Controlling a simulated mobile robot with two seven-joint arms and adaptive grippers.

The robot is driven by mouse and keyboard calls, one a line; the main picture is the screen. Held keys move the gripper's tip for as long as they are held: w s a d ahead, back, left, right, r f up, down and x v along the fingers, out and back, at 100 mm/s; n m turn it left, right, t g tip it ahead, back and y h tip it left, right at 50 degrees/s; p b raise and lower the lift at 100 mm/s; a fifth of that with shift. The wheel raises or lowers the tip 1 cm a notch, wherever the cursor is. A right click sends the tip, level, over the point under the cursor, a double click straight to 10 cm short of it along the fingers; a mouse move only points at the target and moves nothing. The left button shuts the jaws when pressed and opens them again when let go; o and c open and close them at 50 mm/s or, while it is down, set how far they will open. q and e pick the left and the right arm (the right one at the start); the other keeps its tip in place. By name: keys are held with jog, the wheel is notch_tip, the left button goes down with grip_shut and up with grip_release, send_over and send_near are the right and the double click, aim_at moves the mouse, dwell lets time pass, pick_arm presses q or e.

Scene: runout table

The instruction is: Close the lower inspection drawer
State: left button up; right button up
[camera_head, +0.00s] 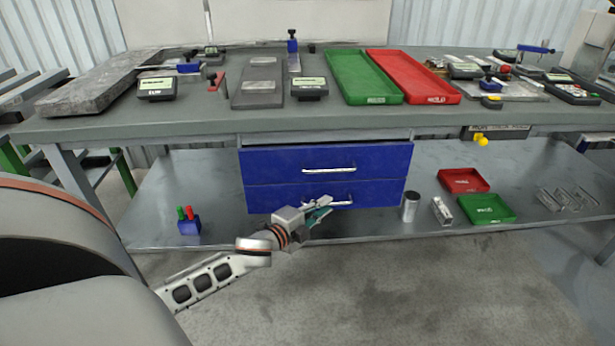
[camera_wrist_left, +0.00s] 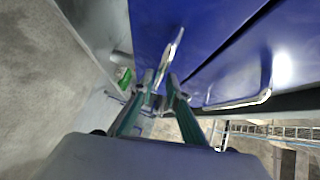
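The lower inspection drawer (camera_head: 275,199) is the bottom blue front of the two-drawer unit under the bench. It looks nearly flush with the upper drawer (camera_head: 275,162); I cannot tell whether a small gap is left. My left gripper (camera_head: 325,210) is at the lower drawer's silver handle (camera_head: 341,202), covering its left part. In the left wrist view, the teal fingers of the left gripper (camera_wrist_left: 160,78) stand a little apart, with the lower handle (camera_wrist_left: 174,48) running between their tips. Contact with the handle is unclear. My right gripper is not in view.
The upper handle (camera_head: 329,169) is just above the left gripper. On the lower shelf stand a metal cylinder (camera_head: 410,207), a red tray (camera_head: 463,181), a green tray (camera_head: 487,209) and a small blue holder (camera_head: 189,226). The floor in front is clear.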

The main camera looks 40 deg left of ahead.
pick_arm(q)
jog(key=s+r, duration=0.1)
jog(key=s, duration=0.7)
jog(key=shift+s+d+r, duration=0.15)
jog(key=shift+s+d, duration=0.2)
